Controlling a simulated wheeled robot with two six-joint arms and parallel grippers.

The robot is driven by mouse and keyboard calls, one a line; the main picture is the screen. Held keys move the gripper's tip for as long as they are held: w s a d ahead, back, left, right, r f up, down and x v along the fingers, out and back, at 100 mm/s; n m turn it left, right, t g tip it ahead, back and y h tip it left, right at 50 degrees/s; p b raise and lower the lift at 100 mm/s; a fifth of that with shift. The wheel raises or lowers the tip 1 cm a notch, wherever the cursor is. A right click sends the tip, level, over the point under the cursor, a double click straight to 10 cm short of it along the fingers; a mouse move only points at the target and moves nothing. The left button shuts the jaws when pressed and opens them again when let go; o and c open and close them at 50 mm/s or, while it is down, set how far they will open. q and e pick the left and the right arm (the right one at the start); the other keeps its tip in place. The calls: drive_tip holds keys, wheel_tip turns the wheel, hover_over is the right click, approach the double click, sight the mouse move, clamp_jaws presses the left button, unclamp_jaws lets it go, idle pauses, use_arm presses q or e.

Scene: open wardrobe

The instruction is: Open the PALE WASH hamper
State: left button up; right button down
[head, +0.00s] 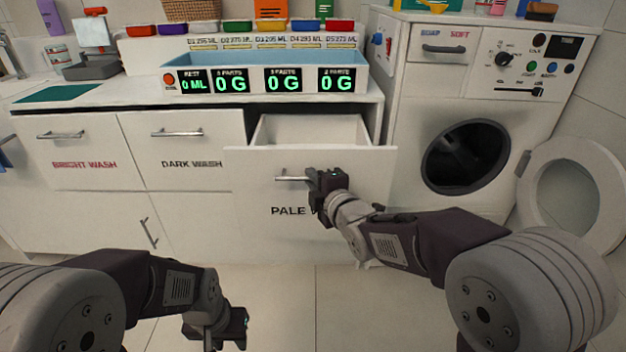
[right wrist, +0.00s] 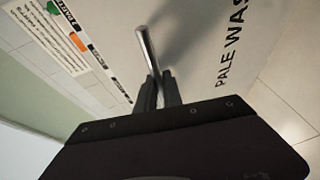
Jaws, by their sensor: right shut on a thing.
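The PALE WASH hamper (head: 250,195) is a white drawer front below the counter, pulled out so that its hollow inside (head: 308,131) shows from above. Its metal bar handle (head: 288,179) is on the upper part of the front. My right gripper (head: 314,180) is shut on this handle, and in the right wrist view the two fingers (right wrist: 158,92) close around the bar (right wrist: 147,52). The lettering is partly hidden by my right arm in the head view. My left gripper (head: 230,330) is low over the floor, away from the hamper; its finger gap is not clear.
The BRIGHT WASH (head: 85,182) and DARK WASH (head: 190,180) hampers are shut at the left. The washing machine (head: 470,110) stands at the right with its round door (head: 575,195) swung open. A blue tray with displays (head: 265,75) sits on the counter. The floor in front is clear.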

drive_tip(key=c, duration=1.8)
unclamp_jaws()
drive_tip(key=shift+o, duration=0.2)
drive_tip(key=p+v, duration=0.2)
drive_tip(key=v, duration=0.7)
drive_tip(key=shift+p, duration=0.35)
drive_tip(key=shift+d, duration=0.15)
